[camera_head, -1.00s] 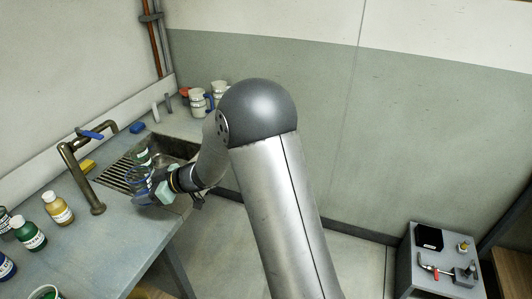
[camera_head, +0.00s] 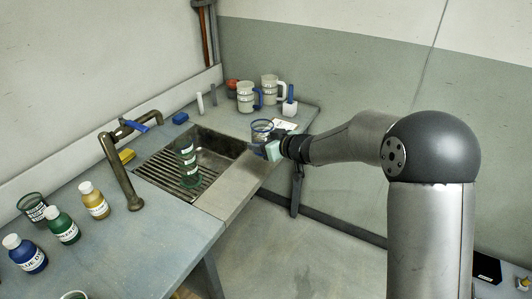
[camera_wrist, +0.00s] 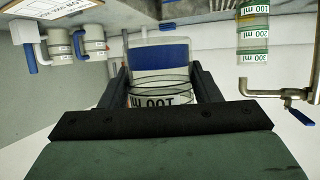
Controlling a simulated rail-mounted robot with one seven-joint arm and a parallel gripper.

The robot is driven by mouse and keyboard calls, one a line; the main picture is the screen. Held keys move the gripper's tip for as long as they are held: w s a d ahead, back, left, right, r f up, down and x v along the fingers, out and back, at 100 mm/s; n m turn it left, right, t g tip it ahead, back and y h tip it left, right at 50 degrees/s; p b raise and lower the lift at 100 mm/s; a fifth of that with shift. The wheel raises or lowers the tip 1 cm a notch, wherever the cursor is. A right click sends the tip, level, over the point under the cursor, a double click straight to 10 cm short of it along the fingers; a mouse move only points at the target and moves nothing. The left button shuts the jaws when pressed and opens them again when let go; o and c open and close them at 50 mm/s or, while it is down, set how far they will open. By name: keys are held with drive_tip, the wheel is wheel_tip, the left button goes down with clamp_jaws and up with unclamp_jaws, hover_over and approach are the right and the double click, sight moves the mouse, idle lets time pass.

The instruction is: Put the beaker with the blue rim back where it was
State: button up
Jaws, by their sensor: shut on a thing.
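The beaker with the blue rim (camera_head: 261,129) is clear and held in my gripper (camera_head: 266,148), above the counter edge to the right of the sink. In the wrist view the beaker (camera_wrist: 160,80) sits between both fingers of my gripper (camera_wrist: 160,95); it has a blue patch and a partly hidden label. The fingers are shut on it. A white printed card (camera_head: 284,124) lies on the counter behind the beaker, partly hidden; a printed card also shows at the top left of the wrist view (camera_wrist: 50,6).
Green-marked glassware (camera_head: 187,162) stands on the sink grating (camera_head: 172,178). The brass tap (camera_head: 124,170) rises left of the sink. Dye bottles (camera_head: 62,226) stand at front left.

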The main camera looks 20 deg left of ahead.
drive_tip(key=w+a+f, duration=0.1)
drive_tip(key=w+f, duration=0.1)
drive_tip(key=w+a+f+p, duration=0.1)
drive_tip(key=w+a+f, duration=0.1)
drive_tip(key=w, duration=0.1)
drive_tip(key=w+a+f, duration=0.2)
drive_tip(key=w+f, duration=0.1)
drive_tip(key=shift+a, duration=0.25)
drive_tip(key=shift+w+a+f+p, duration=0.25)
drive_tip(key=shift+w+f+p, duration=0.15)
drive_tip(key=shift+f, duration=0.3)
drive_tip(key=shift+w+f, duration=0.1)
drive_tip(key=shift+f, duration=1.5)
drive_tip(key=shift+f, duration=0.1)
drive_tip(key=o, duration=1.1)
